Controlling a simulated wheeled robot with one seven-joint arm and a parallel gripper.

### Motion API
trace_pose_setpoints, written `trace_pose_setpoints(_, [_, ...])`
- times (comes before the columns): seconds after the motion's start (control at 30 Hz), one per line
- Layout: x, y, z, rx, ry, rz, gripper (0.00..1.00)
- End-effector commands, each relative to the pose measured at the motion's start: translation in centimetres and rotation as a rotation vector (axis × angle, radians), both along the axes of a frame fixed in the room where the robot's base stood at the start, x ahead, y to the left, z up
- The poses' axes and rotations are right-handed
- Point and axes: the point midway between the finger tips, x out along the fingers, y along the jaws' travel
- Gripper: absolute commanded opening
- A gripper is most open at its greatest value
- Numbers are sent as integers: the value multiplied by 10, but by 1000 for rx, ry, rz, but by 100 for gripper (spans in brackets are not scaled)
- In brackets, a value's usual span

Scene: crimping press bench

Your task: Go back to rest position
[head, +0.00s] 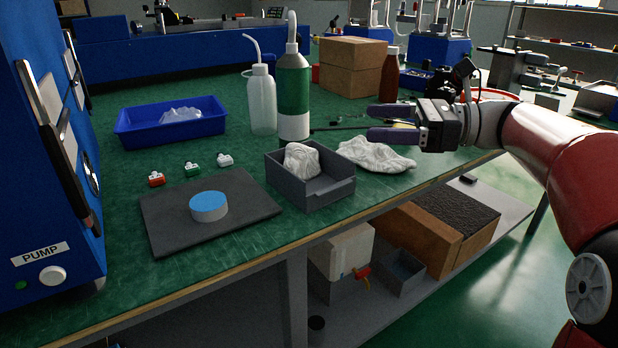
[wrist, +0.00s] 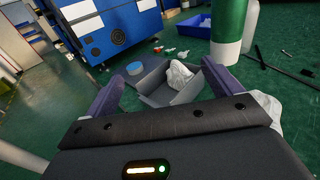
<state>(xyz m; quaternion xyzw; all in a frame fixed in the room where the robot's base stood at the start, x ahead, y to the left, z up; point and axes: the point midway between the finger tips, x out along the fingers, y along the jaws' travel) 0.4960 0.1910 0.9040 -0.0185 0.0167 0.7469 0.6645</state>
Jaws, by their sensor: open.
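My gripper (head: 378,123) is open and empty. In the head view it hangs above the right part of the green bench, its fingers pointing left, above and beyond a white crumpled cloth (head: 376,156). In the wrist view the two purple fingers of my gripper (wrist: 160,85) stand wide apart. Between them, farther off, show a grey bin (wrist: 155,84) with a white cloth (wrist: 178,76) in it and a blue-topped round puck (wrist: 134,68). In the head view the puck (head: 208,206) sits on a dark mat (head: 160,222).
The grey bin (head: 318,192) stands at the bench's front edge. A green-labelled bottle (head: 293,95) and a white squeeze bottle (head: 261,104) stand behind it, left of my gripper. A blue tray (head: 135,135), cardboard boxes (head: 350,66) and a blue pump cabinet (head: 40,200) also take up room.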

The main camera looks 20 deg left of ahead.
Motion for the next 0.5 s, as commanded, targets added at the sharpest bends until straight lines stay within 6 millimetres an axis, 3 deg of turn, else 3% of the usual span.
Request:
trace_pose_setpoints(0.27, [4,1,8,23,29,-58,91])
trace_pose_setpoints(0.4, [21,-3,39,137,176,-289,91])
trace_pose_setpoints(0.5, [37,-22,64,296,376,-518,91])
